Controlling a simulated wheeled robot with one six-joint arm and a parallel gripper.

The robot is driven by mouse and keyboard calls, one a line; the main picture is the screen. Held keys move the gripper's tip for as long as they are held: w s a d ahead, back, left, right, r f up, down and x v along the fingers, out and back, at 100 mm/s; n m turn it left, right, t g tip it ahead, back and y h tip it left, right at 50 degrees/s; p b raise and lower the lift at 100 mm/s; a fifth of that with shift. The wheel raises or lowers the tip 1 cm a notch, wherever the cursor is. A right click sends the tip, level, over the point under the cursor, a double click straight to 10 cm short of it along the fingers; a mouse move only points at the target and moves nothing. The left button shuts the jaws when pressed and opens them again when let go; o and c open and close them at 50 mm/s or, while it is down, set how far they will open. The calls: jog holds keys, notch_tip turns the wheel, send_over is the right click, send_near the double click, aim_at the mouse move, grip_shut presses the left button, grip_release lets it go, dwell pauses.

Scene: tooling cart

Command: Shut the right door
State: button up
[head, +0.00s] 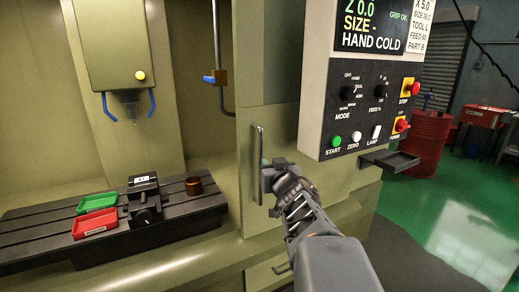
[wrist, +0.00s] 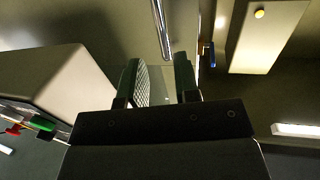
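The right door (head: 265,120) is an olive panel at the right side of the machine opening, and the opening left of it stands uncovered. Its vertical metal handle (head: 259,150) shows in the head view. My gripper (head: 268,175) is close beside the handle, around its middle height. In the wrist view the handle (wrist: 160,28) runs down from the top edge towards the gap between my two fingers (wrist: 159,80). The fingers are apart. I cannot tell whether they touch the handle.
The control panel (head: 365,105) juts out above and right of my arm, with a small black shelf (head: 390,161) below it. Inside the machine, green (head: 97,202) and red (head: 95,222) trays and a vise (head: 144,198) are on the slotted table. A red barrel (head: 425,140) stands at right.

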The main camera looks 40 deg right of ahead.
aim_at(261, 150)
jog(key=x, duration=1.3)
jog(key=shift+w+d+r, duration=0.1)
jog(key=shift+w+r, duration=0.15)
jog(key=shift+w, duration=0.1)
jog(key=shift+c, duration=0.2)
grip_shut()
